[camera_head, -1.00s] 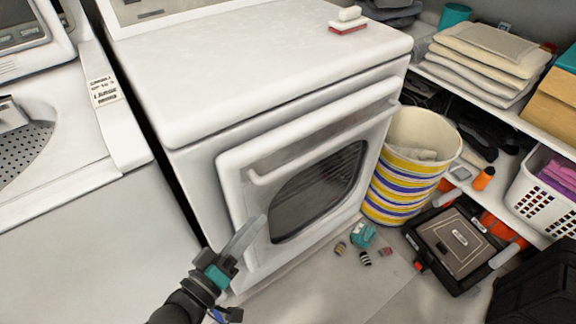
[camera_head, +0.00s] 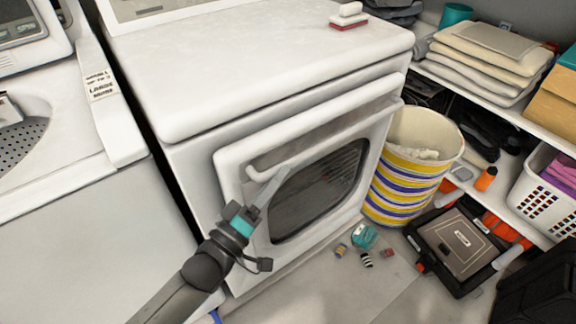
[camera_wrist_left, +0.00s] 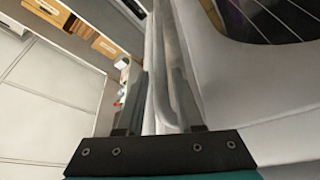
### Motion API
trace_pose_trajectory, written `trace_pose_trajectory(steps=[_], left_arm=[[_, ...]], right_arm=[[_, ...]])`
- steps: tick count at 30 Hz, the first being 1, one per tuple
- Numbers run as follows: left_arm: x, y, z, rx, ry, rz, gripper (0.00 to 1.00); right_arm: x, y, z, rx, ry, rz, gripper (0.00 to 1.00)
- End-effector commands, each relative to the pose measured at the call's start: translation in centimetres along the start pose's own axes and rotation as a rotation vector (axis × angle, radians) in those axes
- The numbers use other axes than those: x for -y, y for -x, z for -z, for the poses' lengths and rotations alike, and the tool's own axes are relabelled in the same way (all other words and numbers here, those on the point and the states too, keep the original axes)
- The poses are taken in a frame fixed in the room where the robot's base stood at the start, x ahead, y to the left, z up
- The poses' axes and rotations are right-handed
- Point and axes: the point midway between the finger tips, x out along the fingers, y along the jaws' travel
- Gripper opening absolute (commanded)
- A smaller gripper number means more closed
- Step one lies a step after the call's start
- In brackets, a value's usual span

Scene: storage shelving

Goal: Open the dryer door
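The white dryer (camera_head: 265,62) stands in the middle of the head view. Its front door (camera_head: 232,160) has a dark window (camera_head: 318,192) and looks shut. A white bar handle (camera_head: 330,138) runs along the upper part of the door. My left gripper (camera_head: 270,187) is at the handle's left end, fingers pointing up toward it. In the left wrist view, its two fingers (camera_wrist_left: 157,100) are apart, with the white handle (camera_wrist_left: 168,62) running between them. I cannot tell whether they touch it. The door window (camera_wrist_left: 265,15) shows at upper right. My right gripper is not in view.
A striped bin (camera_head: 408,170) stands right beside the dryer. Small items (camera_head: 364,237) and a black case (camera_head: 456,245) lie on the floor. Shelves with folded cloths (camera_head: 490,50) and a white basket (camera_head: 540,195) line the right. A white washer (camera_head: 60,150) stands left.

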Motion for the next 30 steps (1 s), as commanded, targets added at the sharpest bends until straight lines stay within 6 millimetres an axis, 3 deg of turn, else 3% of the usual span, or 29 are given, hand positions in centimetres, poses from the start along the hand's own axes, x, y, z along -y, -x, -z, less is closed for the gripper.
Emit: trace_pose_trajectory(steps=[3, 9, 21, 30], left_arm=[[0.1, -1.9, -0.1, -0.002, 0.001, -0.002, 0.36], [0.1, -3.8, -0.1, 0.000, 0.000, 0.000, 0.36], [0.0, -4.3, -0.1, 0.001, 0.000, 0.002, 0.36], [0.0, -4.3, 0.0, 0.001, 0.000, 0.001, 0.04]], right_arm=[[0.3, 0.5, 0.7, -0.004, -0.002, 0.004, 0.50], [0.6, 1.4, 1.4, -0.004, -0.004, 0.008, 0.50], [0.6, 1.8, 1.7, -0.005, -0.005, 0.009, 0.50], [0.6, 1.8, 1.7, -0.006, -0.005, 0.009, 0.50]])
